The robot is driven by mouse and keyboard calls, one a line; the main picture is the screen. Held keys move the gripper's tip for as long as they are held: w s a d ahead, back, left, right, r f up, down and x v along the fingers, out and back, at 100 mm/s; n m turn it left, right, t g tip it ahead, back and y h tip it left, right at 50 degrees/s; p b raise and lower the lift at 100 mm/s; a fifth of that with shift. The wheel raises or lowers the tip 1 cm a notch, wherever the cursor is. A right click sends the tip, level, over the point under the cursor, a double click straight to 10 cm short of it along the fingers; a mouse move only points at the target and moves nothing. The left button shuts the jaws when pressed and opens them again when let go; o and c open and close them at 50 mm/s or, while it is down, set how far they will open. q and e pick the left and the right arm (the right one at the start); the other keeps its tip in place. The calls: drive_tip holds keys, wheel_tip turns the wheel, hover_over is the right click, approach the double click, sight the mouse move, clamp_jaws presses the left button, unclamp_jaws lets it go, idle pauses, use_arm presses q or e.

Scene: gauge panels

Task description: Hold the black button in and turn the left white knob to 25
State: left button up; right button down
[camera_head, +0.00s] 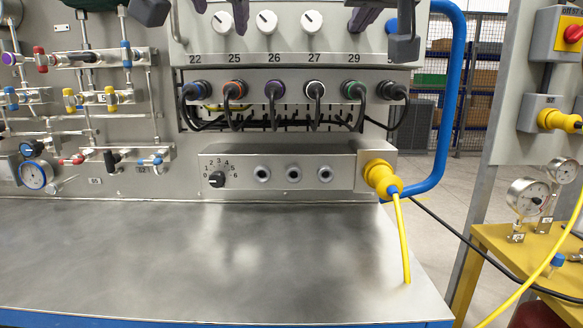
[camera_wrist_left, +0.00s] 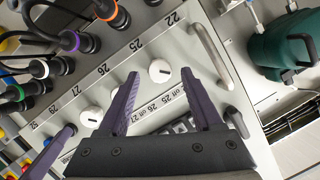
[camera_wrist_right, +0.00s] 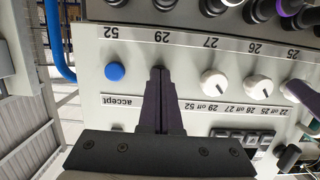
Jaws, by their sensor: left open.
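The left white knob (camera_head: 222,22) is on the upper panel above the 25 label. In the left wrist view the white knob (camera_wrist_left: 160,70) shows beyond and between the fingertips of my left gripper (camera_wrist_left: 160,78). That gripper is open and its fingers look apart from the knob; its pointer setting is too small to read. My right gripper (camera_wrist_right: 160,72) has its fingers together, pointing at the panel at the 29 label. It also shows in the head view (camera_head: 363,18). The black button is not distinguishable; the right fingers cover that spot.
Two more white knobs (camera_head: 267,22) (camera_head: 312,22) stand right of the left one. A blue button (camera_wrist_right: 115,72) is beside my right fingers. Cabled sockets (camera_head: 233,90) lie below. A metal handle (camera_wrist_left: 211,55) stands near the left knob. The bench top (camera_head: 200,250) is clear.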

sight(224, 24)
use_arm(q)
drive_tip(key=shift+x, duration=1.1)
